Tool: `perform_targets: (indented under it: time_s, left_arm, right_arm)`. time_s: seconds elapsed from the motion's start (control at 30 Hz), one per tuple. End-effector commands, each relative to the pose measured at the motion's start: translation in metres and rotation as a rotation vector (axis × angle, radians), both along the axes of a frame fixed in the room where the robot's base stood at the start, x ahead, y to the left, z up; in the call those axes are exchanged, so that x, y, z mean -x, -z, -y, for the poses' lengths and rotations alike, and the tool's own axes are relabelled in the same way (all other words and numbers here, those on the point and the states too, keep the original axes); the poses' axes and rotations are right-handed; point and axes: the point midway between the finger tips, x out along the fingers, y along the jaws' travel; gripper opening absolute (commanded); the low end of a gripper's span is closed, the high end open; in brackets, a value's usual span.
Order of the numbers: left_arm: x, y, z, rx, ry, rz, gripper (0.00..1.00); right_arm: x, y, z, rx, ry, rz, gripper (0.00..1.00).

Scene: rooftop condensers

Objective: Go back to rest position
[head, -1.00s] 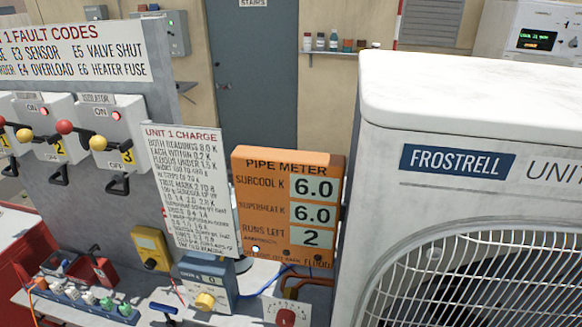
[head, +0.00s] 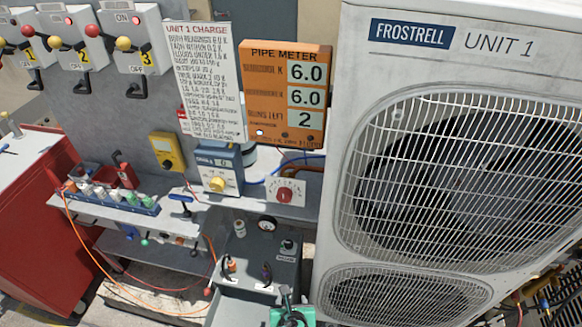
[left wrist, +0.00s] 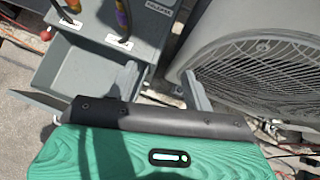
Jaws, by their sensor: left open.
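My left gripper (head: 287,300) shows at the bottom edge of the head view, with its green body partly cut off. In the left wrist view its two grey fingers (left wrist: 160,84) stand apart with nothing visible between them. It is in front of the grey box (head: 262,255) and left of the lower fan grille of the condenser marked Unit 1 (head: 425,60). I cannot tell whether it touches the box. My right gripper is in neither view.
The orange pipe meter (head: 285,52) reads 6.0, 6.0 and 2. A grey shelf (head: 240,212) holds a dial box (head: 217,168) and bottles. A red cabinet (head: 35,215) stands left. Hoses and an open grey tray (left wrist: 75,72) lie close to the gripper.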

Motion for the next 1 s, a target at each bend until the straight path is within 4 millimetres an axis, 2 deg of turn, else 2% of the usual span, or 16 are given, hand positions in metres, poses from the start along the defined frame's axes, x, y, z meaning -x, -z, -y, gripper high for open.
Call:
perform_targets:
  time_s: [0.2, 0.37, 0.57, 0.67, 0.77, 1.0]
  left_arm:
    - [0.007, -0.011, -0.008, 0.16, -0.177, -0.046, 0.52]
    - [0.014, -0.02, -0.017, 0.297, -0.342, -0.086, 0.52]
    - [0.025, -0.036, -0.037, 0.515, -0.627, -0.145, 0.52]
    - [0.033, -0.047, -0.054, 0.659, -0.831, -0.178, 0.52]
    - [0.046, -0.061, -0.079, 0.833, -1.103, -0.21, 0.52]
    - [0.085, -0.097, -0.149, 1.203, -1.772, -0.214, 0.52]
  right_arm:
    - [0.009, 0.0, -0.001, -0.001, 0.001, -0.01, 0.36]
    - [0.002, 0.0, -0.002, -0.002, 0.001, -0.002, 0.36]
    - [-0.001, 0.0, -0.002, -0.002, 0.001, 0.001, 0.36]
    - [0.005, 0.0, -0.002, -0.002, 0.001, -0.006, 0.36]
    - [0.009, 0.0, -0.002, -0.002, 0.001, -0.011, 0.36]
    - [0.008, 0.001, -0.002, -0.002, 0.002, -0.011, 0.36]
